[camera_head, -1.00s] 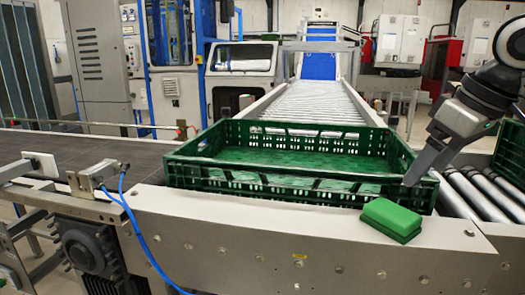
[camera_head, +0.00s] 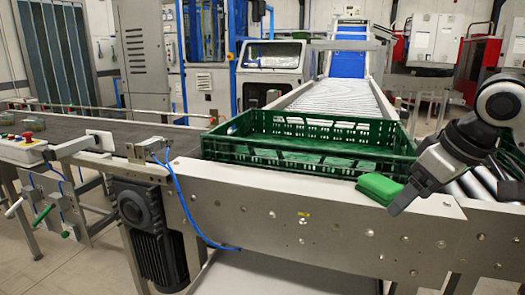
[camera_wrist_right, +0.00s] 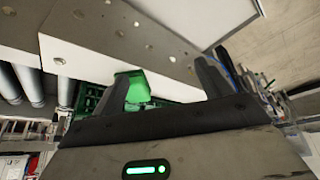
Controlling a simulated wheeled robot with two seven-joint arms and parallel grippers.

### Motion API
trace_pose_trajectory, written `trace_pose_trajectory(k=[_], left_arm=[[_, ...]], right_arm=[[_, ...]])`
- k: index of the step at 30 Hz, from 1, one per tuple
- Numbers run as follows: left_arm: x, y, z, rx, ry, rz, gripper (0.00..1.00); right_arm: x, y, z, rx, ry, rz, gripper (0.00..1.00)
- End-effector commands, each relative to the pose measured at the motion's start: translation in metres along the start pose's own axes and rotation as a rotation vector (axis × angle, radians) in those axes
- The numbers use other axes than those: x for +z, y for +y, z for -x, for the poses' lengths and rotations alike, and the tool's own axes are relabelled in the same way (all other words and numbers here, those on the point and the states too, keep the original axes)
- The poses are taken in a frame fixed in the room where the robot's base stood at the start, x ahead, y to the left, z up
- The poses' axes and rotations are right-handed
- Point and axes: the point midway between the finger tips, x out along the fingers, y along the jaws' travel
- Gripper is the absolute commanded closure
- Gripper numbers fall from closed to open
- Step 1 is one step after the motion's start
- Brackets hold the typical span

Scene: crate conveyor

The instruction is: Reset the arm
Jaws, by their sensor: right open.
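My right gripper (camera_head: 402,203) is at the right of the head view, its fingers angled down and left beside the green block (camera_head: 380,187). The block lies on the metal ledge at the front right of the crate. In the right wrist view my right gripper (camera_wrist_right: 160,75) is open, with its two fingers apart. The green block (camera_wrist_right: 133,90) shows behind the left finger there, and nothing is seen gripped. My left gripper is not in view.
A green crate (camera_head: 290,167) stands on the conveyor behind the ledge (camera_head: 290,205). Metal rollers (camera_head: 475,187) lie at the right. A control box with a red button (camera_head: 22,148) is at the far left. The ledge left of the block is clear.

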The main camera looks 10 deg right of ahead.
Motion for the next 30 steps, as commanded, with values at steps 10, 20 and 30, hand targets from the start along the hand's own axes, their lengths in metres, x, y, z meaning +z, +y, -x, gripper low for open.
trace_pose_trajectory(k=[10, 20, 30], left_arm=[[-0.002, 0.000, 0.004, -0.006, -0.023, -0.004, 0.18], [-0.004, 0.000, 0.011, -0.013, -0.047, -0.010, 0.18], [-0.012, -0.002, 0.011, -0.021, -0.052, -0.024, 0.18]], right_arm=[[-0.011, -0.074, -0.135, -0.128, 0.137, 0.087, 0.23], [0.055, -0.185, -0.241, -0.228, 0.403, -0.014, 0.23], [0.159, -0.230, -0.247, -0.064, 0.535, -0.167, 0.23]])
